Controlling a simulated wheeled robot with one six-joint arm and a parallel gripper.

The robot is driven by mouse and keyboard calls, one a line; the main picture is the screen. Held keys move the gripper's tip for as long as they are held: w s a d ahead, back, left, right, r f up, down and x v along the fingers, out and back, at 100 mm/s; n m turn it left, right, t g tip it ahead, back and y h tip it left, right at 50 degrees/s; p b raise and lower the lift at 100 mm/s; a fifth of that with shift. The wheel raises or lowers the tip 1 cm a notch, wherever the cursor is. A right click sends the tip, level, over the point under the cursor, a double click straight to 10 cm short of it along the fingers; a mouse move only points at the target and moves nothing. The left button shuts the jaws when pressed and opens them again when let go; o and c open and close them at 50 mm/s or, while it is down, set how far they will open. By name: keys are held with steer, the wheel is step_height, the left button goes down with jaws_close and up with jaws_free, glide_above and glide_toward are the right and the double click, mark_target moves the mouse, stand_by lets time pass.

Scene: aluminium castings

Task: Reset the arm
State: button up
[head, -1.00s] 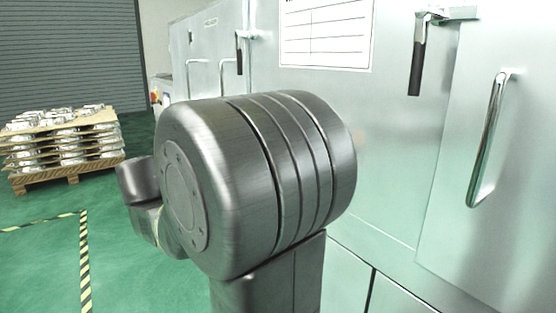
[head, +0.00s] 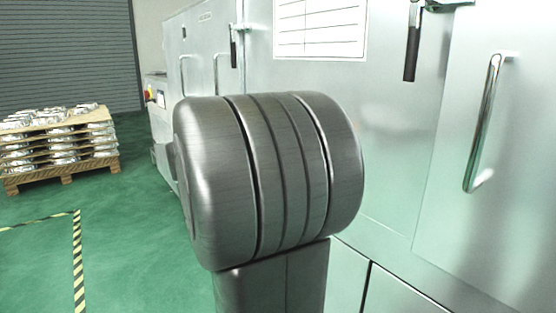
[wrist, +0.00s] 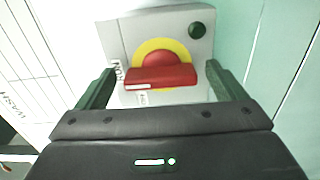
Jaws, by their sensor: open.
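My gripper (wrist: 160,72) shows in the wrist view, with its two dark green fingers wide apart and nothing gripped between them. Beyond the fingers is a grey switch panel (wrist: 117,38) with a yellow disc (wrist: 141,55) and a red rotary switch (wrist: 160,78) with a bar-like handle. The red handle appears between the fingers, apart from both. In the head view, my arm's thick grey joint fills the middle and the gripper is hidden.
A large metal cabinet (head: 395,150) with long handles (head: 484,125) stands close on the right. A pallet of castings (head: 60,150) sits at the back left. Green floor (head: 130,225) with striped tape (head: 78,260) is open at left.

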steer(key=p+v, duration=0.3)
steer(key=v, duration=1.1)
steer(key=w+d+n+p, duration=0.8)
steer(key=d+n+p, duration=0.3)
steer(key=p, duration=0.7)
steer(key=n, duration=0.2)
steer(key=shift+w+r+n, duration=0.2)
steer(key=shift+w+n, duration=0.05)
steer(key=shift+n, duration=0.15)
stand_by(0.9)
stand_by(0.5)
